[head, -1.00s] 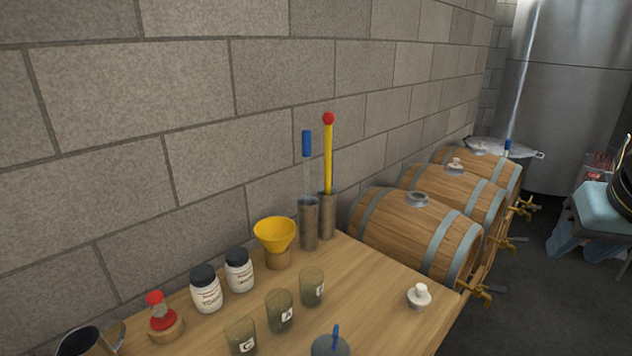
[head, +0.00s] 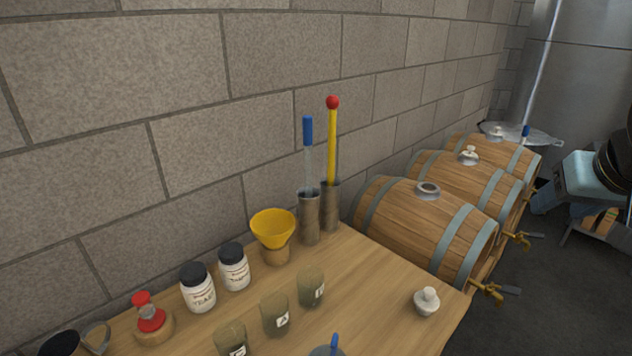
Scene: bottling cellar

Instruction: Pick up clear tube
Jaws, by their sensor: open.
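The clear tube (head: 309,168) stands nearly upright in the left of two brown-grey cylindrical holders (head: 309,222) at the back of the wooden table, close to the block wall. It has a blue cap or grip on top, and its lower part is hidden inside the holder. A yellow rod (head: 332,145) with a red ball on top stands in the other holder (head: 331,208), just to the right. My gripper cannot be made out in the head view.
A yellow funnel (head: 273,227) stands left of the holders. Two black-capped white jars (head: 198,289), several lettered cups (head: 275,314) and a white stopper (head: 426,301) share the table (head: 365,290). Wooden barrels (head: 425,225) lie to the right. The table's middle right is mostly clear.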

